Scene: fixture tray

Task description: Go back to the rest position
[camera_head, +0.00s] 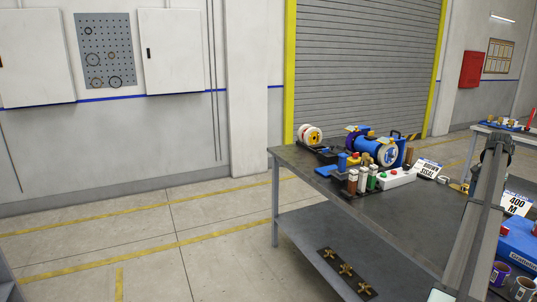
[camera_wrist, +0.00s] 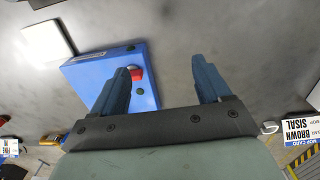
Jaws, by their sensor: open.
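My gripper (camera_wrist: 163,66) is open in the wrist view, with its two blue fingers apart and nothing between them. It hangs over the grey table (camera_wrist: 250,55). The left finger overlaps a blue box (camera_wrist: 82,72) with a red button (camera_wrist: 136,74); I cannot tell the height between them. In the head view a grey link of my arm rises at the right, in front of the table (camera_head: 405,215). The fingers cannot be made out there. The blue box (camera_head: 515,240) is partly cut off by the right edge.
A white card reading "BROWN SISAL" (camera_head: 429,169) and a white switch box (camera_head: 397,178) stand on the table. Several fixtures, spools and small cylinders crowd its far left end. A "400 M" card (camera_head: 516,204) stands near the arm. A white square (camera_wrist: 47,40) lies beyond the blue box.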

